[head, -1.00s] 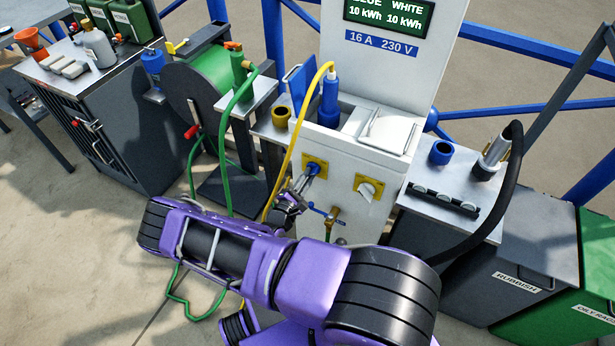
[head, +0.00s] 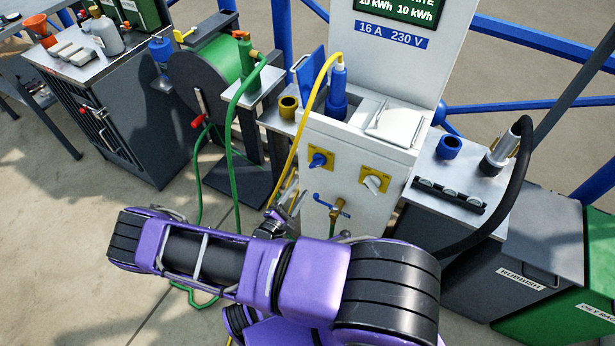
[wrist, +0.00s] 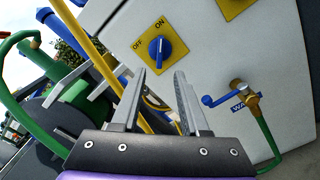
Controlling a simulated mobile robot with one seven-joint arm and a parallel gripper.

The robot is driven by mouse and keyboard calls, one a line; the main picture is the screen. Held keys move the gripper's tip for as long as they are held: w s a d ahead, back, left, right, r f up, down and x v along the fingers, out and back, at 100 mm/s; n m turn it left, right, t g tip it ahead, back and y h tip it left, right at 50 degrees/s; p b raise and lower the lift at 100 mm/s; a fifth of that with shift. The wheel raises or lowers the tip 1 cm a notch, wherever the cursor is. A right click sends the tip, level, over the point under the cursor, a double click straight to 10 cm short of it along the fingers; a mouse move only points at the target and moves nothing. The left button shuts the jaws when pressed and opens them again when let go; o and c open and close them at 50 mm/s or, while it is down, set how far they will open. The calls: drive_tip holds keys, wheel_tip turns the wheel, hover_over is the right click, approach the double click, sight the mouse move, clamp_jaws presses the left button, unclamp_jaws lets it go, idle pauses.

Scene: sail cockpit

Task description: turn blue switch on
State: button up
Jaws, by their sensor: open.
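The blue switch (head: 318,160) is a blue knob on a yellow plate on the white pedestal's front. In the wrist view the blue switch (wrist: 159,49) stands beyond the fingertips, and its white mark points up towards the ON label; OFF is to its left. My gripper (wrist: 160,73) is open and empty, with a clear gap to the knob. In the head view my gripper (head: 287,212) is below and left of the switch, partly hidden by my purple arm.
A white switch (head: 374,182) on a yellow plate is to the right. A tap with a blue lever (head: 332,207) is below. A yellow cable (head: 303,125) hangs left of the blue switch. A green hose reel (head: 205,75) stands further left.

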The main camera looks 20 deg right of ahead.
drive_tip(key=v, duration=0.7)
drive_tip(key=shift+s+a, duration=0.1)
drive_tip(key=shift+a, duration=0.05)
